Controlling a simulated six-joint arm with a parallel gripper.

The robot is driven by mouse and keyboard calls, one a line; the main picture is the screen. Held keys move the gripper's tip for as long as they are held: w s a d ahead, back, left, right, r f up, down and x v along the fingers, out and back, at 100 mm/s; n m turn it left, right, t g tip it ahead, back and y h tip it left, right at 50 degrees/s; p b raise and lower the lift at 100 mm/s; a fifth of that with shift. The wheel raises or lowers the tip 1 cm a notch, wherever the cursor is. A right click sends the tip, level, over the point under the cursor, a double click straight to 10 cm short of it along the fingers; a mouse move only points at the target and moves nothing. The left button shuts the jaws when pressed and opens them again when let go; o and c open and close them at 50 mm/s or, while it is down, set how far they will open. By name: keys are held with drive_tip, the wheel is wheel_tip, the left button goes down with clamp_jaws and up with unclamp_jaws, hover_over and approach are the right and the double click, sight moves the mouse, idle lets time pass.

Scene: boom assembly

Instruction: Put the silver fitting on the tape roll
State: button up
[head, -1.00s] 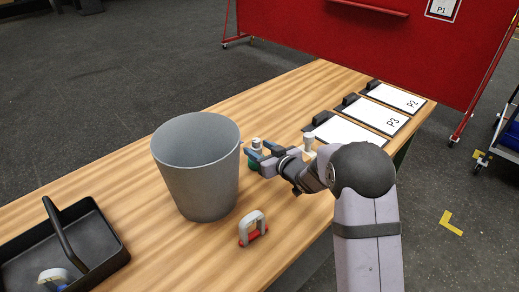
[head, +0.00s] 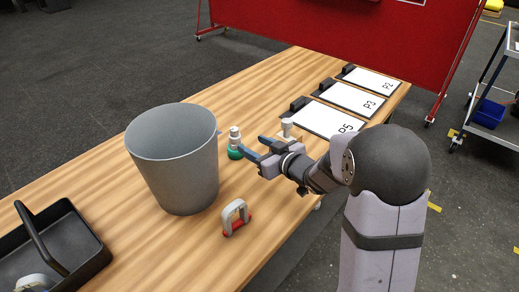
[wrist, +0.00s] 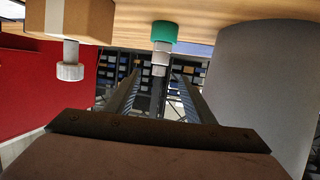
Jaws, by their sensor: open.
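The silver fitting (head: 234,135) stands upright on top of the green tape roll (head: 235,154), on the table just right of the bin. In the wrist view, which looks upside down, the fitting (wrist: 160,57) hangs below the green roll (wrist: 164,32), seemingly in contact with it. My gripper (head: 254,146) is open and empty, to the right of the roll, with its fingers pointing toward it. In the wrist view the open fingertips (wrist: 157,73) lie either side of the fitting's line, apparently short of it.
A grey bin (head: 180,175) stands close left of the roll. A cardboard box (wrist: 75,18) with a pale knobbed part (head: 287,127) is close behind my gripper. A red-and-grey clamp-like piece (head: 236,217) stands in front. A black tray (head: 75,245) is left; clipboards (head: 325,119) lie farther back.

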drive_tip(key=shift+v, duration=1)
drive_tip(key=s+d+f+m+g+h, duration=0.1)
drive_tip(key=s+d+h, duration=0.1)
drive_tip(key=d, duration=0.1)
drive_tip(key=s+d+f+m+g+h+p, duration=0.1)
drive_tip(key=s+d+f+m+h, duration=0.1)
drive_tip(key=s+d+h, duration=0.1)
drive_tip(key=s+d+f+m+g+h+p, duration=0.1)
drive_tip(key=s+d+f+h, duration=0.1)
drive_tip(key=d, duration=0.3)
drive_tip(key=shift+s+g+h, duration=0.4)
drive_tip(key=shift+s, duration=0.1)
drive_tip(key=s+f+m+g+p, duration=0.2)
drive_tip(key=s+g, duration=0.6)
drive_tip(key=s, duration=1.4)
drive_tip(key=shift+s+a+m, duration=0.25)
drive_tip(key=shift+a+m, duration=0.05)
drive_tip(key=shift+a, duration=0.15)
drive_tip(key=shift+f, duration=0.1)
